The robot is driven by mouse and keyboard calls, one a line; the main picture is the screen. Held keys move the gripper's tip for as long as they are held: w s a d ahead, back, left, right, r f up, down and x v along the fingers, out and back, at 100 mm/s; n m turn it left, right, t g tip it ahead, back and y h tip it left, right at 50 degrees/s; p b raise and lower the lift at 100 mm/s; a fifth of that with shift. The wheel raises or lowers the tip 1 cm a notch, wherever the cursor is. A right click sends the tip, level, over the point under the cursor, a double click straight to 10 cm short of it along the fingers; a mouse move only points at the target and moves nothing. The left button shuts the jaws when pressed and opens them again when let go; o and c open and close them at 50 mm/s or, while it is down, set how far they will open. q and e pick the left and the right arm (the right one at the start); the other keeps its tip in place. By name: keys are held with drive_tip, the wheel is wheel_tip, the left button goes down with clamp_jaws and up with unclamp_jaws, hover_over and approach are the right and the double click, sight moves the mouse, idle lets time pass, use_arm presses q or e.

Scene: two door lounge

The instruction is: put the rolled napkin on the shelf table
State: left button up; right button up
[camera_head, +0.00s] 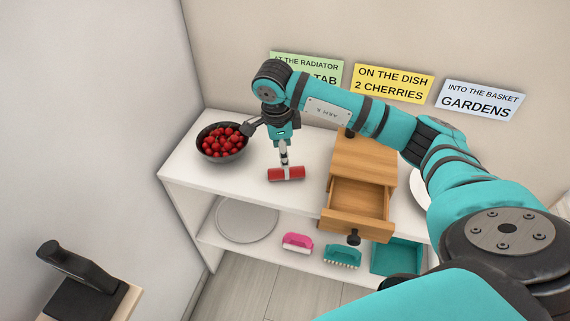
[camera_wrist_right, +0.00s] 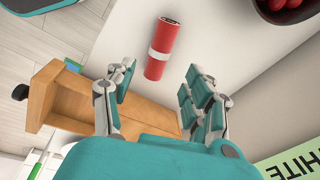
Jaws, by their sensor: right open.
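The rolled napkin (camera_head: 286,174), red with a pale band around its middle, lies on the white top of the shelf table (camera_head: 240,183), near its front edge. It also shows in the right wrist view (camera_wrist_right: 170,38), just beyond my fingers. My right gripper (camera_head: 284,156) points down above the napkin. In the right wrist view its fingers (camera_wrist_right: 158,85) are spread apart with nothing between them. The gripper hides a little of the napkin's band in the head view. My left gripper is not in view.
A bowl of cherries (camera_head: 222,142) stands left of the napkin. A wooden box (camera_head: 364,160) with its drawer pulled out stands to the right. On the lower shelf are a grey round tray (camera_head: 247,220), a pink brush (camera_head: 297,242), a teal brush (camera_head: 342,256) and a teal bin (camera_head: 397,257).

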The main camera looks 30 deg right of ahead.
drive_tip(key=shift+s+a+r, duration=0.1)
drive_tip(key=shift+a+r, duration=0.1)
drive_tip(key=shift+r, duration=1.3)
